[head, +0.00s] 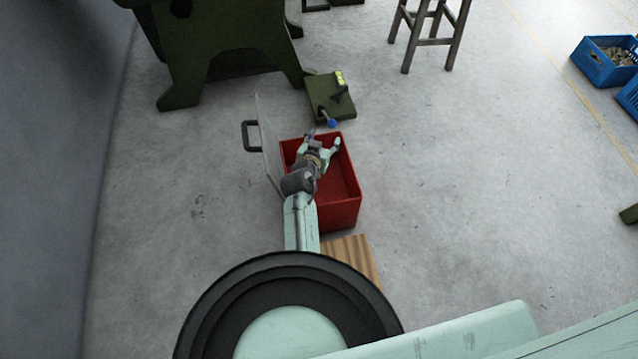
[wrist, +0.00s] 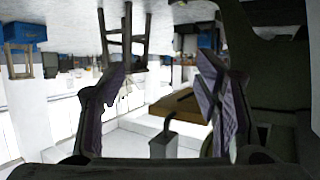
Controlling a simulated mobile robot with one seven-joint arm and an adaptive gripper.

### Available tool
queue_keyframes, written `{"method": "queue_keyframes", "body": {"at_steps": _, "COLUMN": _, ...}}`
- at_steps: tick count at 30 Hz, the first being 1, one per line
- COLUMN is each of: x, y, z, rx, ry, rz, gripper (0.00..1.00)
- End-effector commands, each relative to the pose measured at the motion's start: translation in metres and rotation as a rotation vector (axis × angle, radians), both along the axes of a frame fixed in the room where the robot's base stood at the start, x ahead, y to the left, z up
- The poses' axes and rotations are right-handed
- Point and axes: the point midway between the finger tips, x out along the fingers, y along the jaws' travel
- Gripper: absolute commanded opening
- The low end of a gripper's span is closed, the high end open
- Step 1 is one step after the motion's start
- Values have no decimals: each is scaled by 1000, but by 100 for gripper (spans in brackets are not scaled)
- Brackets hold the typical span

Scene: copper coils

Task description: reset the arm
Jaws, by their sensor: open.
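My gripper (head: 323,138) is open in the head view, above the far part of an open red box (head: 341,212). In the wrist view both fingers of my gripper (wrist: 162,82) stand wide apart, with nothing held between them. My arm reaches forward over the left part of the box and hides some of its inside. The visible red floor of the box looks bare.
A pale upright panel (head: 268,140) with a dark handle (head: 246,136) stands at the box's left side. Beyond are a green block with a blue knob (head: 332,123), a green machine base (head: 190,60) and a stool (head: 433,41). Blue crates (head: 598,70) stand right; the middle-right floor is clear.

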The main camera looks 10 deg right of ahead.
Motion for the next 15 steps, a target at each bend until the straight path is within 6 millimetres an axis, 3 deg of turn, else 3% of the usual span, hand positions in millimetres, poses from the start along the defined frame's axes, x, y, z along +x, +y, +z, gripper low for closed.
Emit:
{"method": "queue_keyframes", "body": {"at_steps": 4, "x": 0, "y": 0, "z": 10, "rx": 0, "ry": 0, "rz": 1, "gripper": 57}}
{"method": "queue_keyframes", "body": {"at_steps": 15, "x": 0, "y": 0, "z": 11, "rx": 0, "ry": 1, "rz": 0, "gripper": 57}}
